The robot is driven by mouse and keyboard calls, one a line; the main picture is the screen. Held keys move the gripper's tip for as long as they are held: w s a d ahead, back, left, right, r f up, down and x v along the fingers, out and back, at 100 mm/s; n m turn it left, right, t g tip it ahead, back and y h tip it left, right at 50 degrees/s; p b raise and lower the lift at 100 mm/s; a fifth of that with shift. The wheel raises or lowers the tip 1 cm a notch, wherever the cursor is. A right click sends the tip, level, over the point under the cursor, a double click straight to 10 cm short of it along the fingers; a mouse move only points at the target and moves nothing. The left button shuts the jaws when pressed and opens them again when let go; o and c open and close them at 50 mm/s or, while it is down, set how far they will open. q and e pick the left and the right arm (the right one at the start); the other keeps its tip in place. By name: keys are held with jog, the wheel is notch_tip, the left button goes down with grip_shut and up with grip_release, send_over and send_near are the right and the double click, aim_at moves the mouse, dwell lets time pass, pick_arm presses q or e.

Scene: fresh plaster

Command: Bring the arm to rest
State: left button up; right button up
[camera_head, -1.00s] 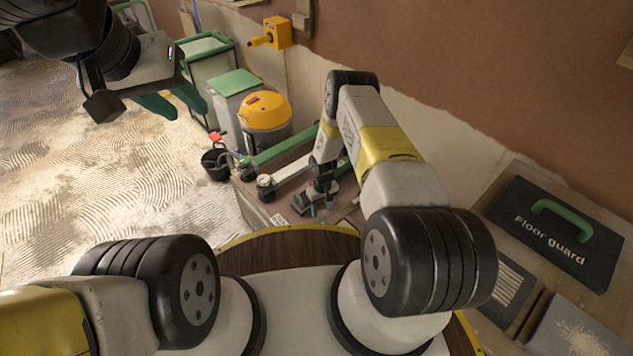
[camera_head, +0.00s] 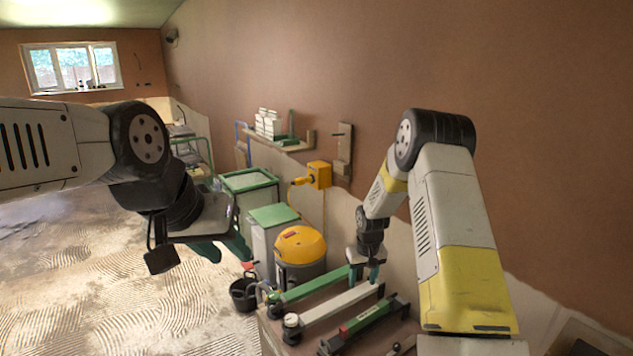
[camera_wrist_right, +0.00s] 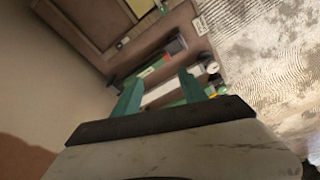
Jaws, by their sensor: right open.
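My right arm reaches over a bench in the head view, bent at its elbow. My right gripper (camera_head: 365,274) points down above the long tools, and its teal fingers are apart with nothing between them in the right wrist view (camera_wrist_right: 160,88). The tools are a green bar (camera_head: 312,284), a whitish bar (camera_head: 340,303) and a dark green bar with a red part (camera_head: 365,322). My left arm comes in from the left.
The bench (camera_head: 275,338) stands by the brown wall. A shelf (camera_head: 285,146) holds white boxes. The ridged floor at left is open.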

jog(key=s+r+m+t, duration=0.1)
jog(key=s+r, duration=0.5)
jog(key=r, duration=0.6)
jog(key=s+r+t, duration=0.1)
jog(key=s+r, duration=0.4)
jog(key=r, duration=0.8)
jog(key=s+r+t+y, duration=0.1)
jog(key=s+r, duration=0.3)
jog(key=s, duration=0.7)
jog(key=s+r+t+y, duration=0.1)
jog(key=s+r, duration=0.4)
jog(key=s, duration=0.7)
jog(key=shift+r+m, duration=0.25)
jog(key=shift+m, duration=0.15)
